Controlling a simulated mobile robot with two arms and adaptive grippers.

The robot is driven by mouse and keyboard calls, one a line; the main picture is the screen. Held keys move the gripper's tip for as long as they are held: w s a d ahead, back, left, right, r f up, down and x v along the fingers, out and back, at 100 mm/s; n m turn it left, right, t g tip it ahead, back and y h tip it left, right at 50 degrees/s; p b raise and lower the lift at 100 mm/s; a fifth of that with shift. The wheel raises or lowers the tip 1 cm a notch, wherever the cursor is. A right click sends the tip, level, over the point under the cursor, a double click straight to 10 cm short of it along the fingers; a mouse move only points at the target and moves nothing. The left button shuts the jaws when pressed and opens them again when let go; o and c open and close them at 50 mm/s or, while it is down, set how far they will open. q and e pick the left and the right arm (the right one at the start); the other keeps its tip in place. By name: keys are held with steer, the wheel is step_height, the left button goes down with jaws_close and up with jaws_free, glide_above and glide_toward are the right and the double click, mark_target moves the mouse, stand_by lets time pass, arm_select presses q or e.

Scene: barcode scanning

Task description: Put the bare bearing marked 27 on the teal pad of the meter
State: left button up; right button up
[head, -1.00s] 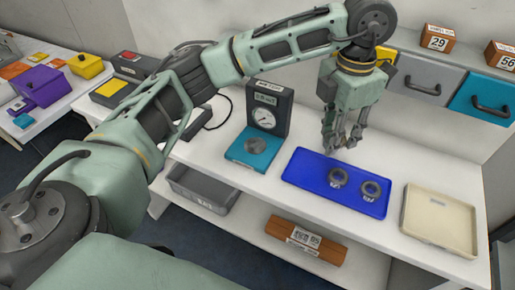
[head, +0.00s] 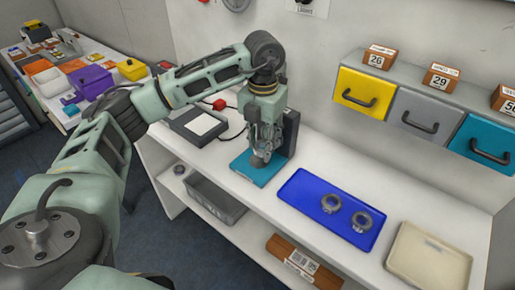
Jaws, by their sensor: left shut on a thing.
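My left gripper (head: 262,153) points down over the teal pad (head: 261,179) of the meter and is shut on a grey bearing (head: 259,161), at or just above the pad; I cannot tell if there is a gap. The dark meter body (head: 291,131) stands behind, and my gripper hides its dial. Two more grey ring bearings, one on the left (head: 331,203) and one on the right (head: 362,221), lie on the blue tray (head: 300,190). Any number on the bearings is too small to read. My right gripper is not in view.
A cream tray (head: 428,258) is at the right. Yellow (head: 364,93), grey (head: 421,121) and teal (head: 484,145) drawers hang behind. A dark device with a white top (head: 200,124) is left of the meter. A grey bin (head: 214,200) and a ring (head: 179,169) are below.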

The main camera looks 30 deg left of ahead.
mark_target(258, 160)
arm_select(q)
steer(key=shift+w+a+f, duration=0.35)
steer(key=shift+a+f, duration=0.15)
steer(key=shift+a, duration=0.25)
steer(key=shift+a+f, duration=0.1)
steer(key=shift+f, duration=0.2)
step_height(258, 160, down, 4)
steer(key=shift+r+p, duration=0.2)
steer(key=shift+p, duration=0.55)
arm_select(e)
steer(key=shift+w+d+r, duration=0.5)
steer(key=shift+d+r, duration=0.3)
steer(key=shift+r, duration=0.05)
arm_select(q)
steer(key=shift+f, duration=0.2)
steer(key=o, duration=1.3)
steer(key=shift+c, duration=0.2)
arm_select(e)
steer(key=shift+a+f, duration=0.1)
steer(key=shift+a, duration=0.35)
